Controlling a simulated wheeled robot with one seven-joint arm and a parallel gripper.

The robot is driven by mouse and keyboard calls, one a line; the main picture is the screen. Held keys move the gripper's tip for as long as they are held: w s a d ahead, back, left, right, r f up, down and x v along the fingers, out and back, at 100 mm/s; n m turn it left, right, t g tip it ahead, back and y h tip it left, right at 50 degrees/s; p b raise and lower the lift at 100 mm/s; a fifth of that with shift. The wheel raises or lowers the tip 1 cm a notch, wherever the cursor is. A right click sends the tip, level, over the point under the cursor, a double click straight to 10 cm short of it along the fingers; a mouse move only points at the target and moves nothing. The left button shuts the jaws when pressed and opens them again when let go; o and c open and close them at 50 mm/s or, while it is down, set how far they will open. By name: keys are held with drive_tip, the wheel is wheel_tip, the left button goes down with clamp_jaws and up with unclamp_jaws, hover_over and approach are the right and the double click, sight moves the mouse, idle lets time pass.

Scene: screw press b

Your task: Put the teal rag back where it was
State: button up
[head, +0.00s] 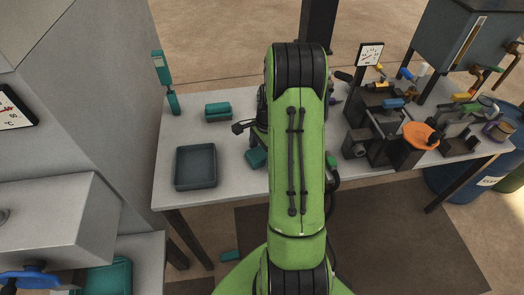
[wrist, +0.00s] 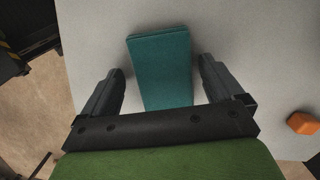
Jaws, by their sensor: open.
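The wrist view shows a flat teal piece with a folded-looking edge, which looks like the teal rag (wrist: 160,65), on the pale tabletop. My gripper (wrist: 162,66) is open, with one finger on each side of it. Gaps show between it and both fingers, and it looks free of them. A small teal piece (head: 256,157) beside the arm, partly hidden, may be the same rag; I cannot tell for sure.
Machines with an orange disc (head: 420,135) crowd the right. An orange block (wrist: 302,123) lies right of my gripper.

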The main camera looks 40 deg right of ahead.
wheel_tip(320, 180, up, 12)
drive_tip(key=d+p, duration=0.2)
drive_tip(key=p, duration=0.1)
wheel_tip(320, 180, up, 5)
drive_tip(key=n+h, duration=0.1)
drive_tip(key=n, duration=0.2)
hover_over(255, 158)
drive_tip(key=s+a+r+n+t+h, duration=0.1)
drive_tip(key=s+a+r+n+t, duration=0.15)
drive_tip(key=a+r+n, duration=0.55)
drive_tip(key=s+a+n+t, duration=0.2)
drive_tip(key=s+a+n, duration=0.7)
drive_tip(key=s+a, duration=0.3)
drive_tip(key=shift+s+r+n+t, duration=0.35)
drive_tip(key=shift+s+n, duration=0.05)
drive_tip(key=shift+s, duration=0.15)
drive_tip(key=shift+a, duration=0.1)
